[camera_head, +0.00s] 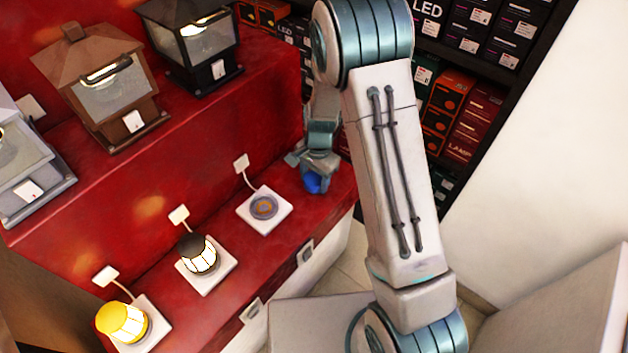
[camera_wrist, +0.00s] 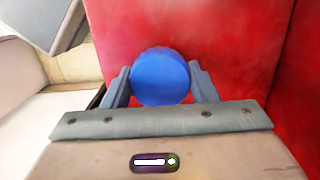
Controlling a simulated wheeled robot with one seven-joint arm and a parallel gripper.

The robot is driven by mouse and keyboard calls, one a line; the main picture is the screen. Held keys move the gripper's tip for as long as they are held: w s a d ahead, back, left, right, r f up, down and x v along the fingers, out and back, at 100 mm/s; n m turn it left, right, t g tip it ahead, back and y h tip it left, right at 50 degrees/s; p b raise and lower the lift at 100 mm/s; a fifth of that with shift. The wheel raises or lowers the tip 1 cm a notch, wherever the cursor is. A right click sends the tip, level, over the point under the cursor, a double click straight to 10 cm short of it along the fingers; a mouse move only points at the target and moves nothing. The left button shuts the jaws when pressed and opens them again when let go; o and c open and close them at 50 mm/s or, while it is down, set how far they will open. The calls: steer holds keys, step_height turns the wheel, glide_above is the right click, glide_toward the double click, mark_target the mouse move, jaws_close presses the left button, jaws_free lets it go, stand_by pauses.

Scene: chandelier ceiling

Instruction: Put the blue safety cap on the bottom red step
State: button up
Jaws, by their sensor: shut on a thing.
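The blue safety cap (camera_wrist: 161,77) is round and sits between the two fingers of my gripper (camera_wrist: 160,88) in the wrist view. The fingers press on its left and right sides. In the head view the cap (camera_head: 313,182) shows below my gripper (camera_head: 314,162), at the right end of the bottom red step (camera_head: 228,272). It is low over the step's surface; I cannot tell whether it touches. My arm hides part of the step's right end.
On the bottom step stand a yellow lamp (camera_head: 122,322), a dark-topped lamp (camera_head: 198,254) and a white plate with a round socket (camera_head: 264,208). Lanterns (camera_head: 105,90) stand on the upper step. Shelves of boxes (camera_head: 447,115) are behind. Red step surface is free right of the socket plate.

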steer(key=shift+f, duration=0.35)
steer(key=o, duration=1)
steer(key=shift+c, duration=0.2)
step_height(320, 180, up, 12)
steer(key=w+d+p, duration=0.1)
steer(key=p, duration=0.2)
steer(key=s+d+r+n+t, duration=0.1)
steer(key=s+d+r+n, duration=0.2)
steer(key=s, duration=0.4)
steer(key=s+d+r+n+t, duration=0.1)
steer(key=s+d+r+n, duration=0.2)
steer(key=s+r, duration=0.3)
steer(key=s+d+r+n+h, duration=0.1)
steer(key=s+d+r+n, duration=0.2)
steer(key=s+r, duration=0.2)
steer(key=shift+s+d+r+t, duration=0.2)
steer(key=shift+s+t, duration=0.2)
steer(key=shift+s, duration=0.9)
